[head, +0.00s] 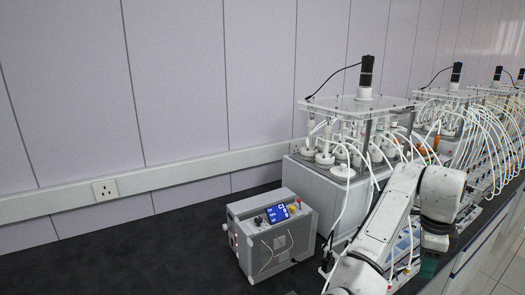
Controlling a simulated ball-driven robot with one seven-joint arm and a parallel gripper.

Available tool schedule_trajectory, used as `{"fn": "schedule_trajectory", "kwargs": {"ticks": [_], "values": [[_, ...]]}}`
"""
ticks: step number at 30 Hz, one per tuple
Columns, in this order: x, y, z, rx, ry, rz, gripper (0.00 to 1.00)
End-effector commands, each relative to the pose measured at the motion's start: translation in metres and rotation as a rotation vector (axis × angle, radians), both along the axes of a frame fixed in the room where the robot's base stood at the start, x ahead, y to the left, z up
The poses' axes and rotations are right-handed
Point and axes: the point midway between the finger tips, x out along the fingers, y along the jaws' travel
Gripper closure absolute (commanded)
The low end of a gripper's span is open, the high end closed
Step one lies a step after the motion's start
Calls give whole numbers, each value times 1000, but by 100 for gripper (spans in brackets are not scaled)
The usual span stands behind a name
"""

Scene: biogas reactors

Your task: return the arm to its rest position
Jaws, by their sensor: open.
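My arm (375,240) is white and rises from the lower edge of the head view, right of the middle. It bends at a high joint near the reactors, then drops to a dark wrist. My gripper (428,268) hangs below that wrist, pointing down near the bench's front edge. It is small and dark here, and its fingers are hard to make out. It is open, and I see nothing held in it.
A grey control box (270,232) with a blue display stands left of my arm. A biogas reactor (345,140) with a motor and white tubes stands behind my arm, with more reactors (455,105) to the right. The dark bench (130,255) is clear at left.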

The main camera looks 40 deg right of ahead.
Motion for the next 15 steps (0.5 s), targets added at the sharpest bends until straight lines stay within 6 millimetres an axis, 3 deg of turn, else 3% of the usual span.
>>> {"fn": "schedule_trajectory", "kwargs": {"ticks": [8,15], "values": [[-2,10,-27,-115,96,314,54],[7,42,-66,-216,225,832,54]]}}
